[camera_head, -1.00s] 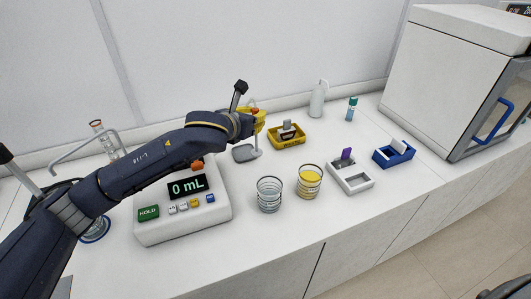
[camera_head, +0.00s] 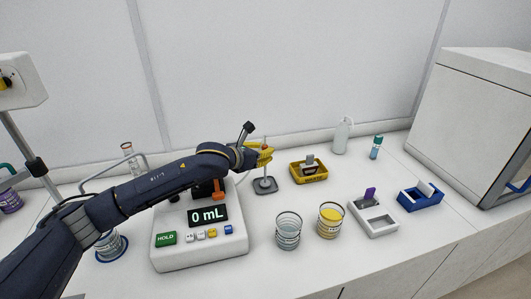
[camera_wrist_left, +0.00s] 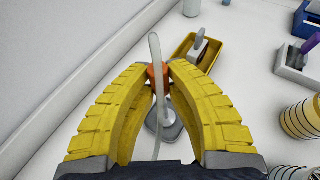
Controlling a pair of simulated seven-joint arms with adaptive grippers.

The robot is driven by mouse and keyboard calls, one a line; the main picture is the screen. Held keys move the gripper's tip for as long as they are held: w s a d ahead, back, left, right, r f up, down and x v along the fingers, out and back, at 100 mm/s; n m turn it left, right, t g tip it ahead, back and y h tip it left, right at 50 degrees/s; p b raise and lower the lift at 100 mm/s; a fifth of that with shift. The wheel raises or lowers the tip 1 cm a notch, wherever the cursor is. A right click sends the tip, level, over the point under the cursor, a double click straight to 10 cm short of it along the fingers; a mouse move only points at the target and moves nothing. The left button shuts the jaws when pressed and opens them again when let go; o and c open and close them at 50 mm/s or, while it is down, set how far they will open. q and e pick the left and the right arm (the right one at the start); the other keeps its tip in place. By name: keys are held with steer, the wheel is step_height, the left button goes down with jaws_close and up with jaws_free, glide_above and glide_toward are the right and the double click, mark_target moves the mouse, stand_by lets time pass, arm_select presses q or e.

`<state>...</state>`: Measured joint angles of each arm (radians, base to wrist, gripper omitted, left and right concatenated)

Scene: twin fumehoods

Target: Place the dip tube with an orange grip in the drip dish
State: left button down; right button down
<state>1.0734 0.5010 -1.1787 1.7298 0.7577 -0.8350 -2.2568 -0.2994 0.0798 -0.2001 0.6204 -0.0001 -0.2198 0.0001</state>
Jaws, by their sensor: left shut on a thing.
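My left gripper (camera_head: 262,157) is shut on the dip tube's orange grip (camera_wrist_left: 158,75), which sits between its yellow fingertips. The pale, thin dip tube (camera_wrist_left: 155,50) runs past the fingertips in the left wrist view and looks roughly upright in the head view. The grey drip dish (camera_head: 265,186) lies on the bench just below the gripper. It also shows behind the tube in the left wrist view (camera_wrist_left: 168,132). The tube's lower end appears over the dish; I cannot tell whether it touches. My right gripper is not in view.
A yellow tray (camera_head: 308,175) stands right of the dish. Two glass beakers, one clear (camera_head: 288,232) and one with yellow liquid (camera_head: 330,221), stand in front. The white device reading 0 mL (camera_head: 200,245) is below my left arm. The wall is close behind.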

arm_select(q)
steer(key=shift+f, duration=0.25)
steer(key=c, duration=1.4)
jaws_free()
